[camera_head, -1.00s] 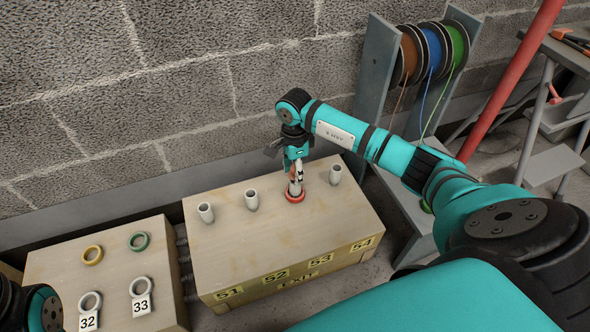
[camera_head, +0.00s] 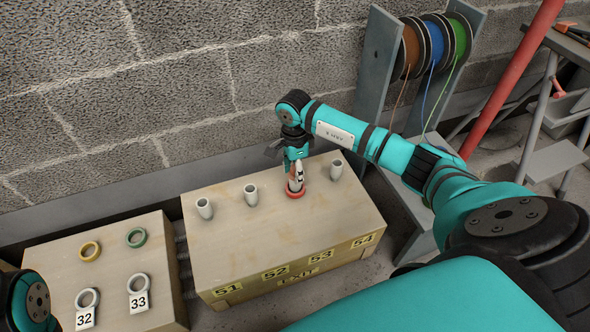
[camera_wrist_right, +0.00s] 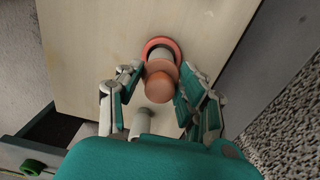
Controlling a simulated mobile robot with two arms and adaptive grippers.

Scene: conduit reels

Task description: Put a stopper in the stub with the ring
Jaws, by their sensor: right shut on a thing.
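The stub with the ring is a pale upright tube (camera_wrist_right: 161,53) on the right-hand wooden box (camera_head: 230,240). A red ring (camera_head: 295,194) lies around its base; it also shows in the right wrist view (camera_wrist_right: 150,43). An orange stopper (camera_wrist_right: 159,86) with a round knob and a wider flange is in line with the stub's top. I cannot tell whether it is seated in the stub. My right gripper (camera_head: 294,168) is shut on the stopper, its fingers on either side of it in the right wrist view (camera_wrist_right: 160,73). My left gripper is out of view.
Other bare stubs stand on the box: two to the left (camera_head: 204,208) (camera_head: 251,194) and one to the right (camera_head: 336,169). The lower box (camera_head: 110,265) holds a yellow ring (camera_head: 90,251), a green ring (camera_head: 137,237) and grey rings tagged 32 and 33. A wall is behind.

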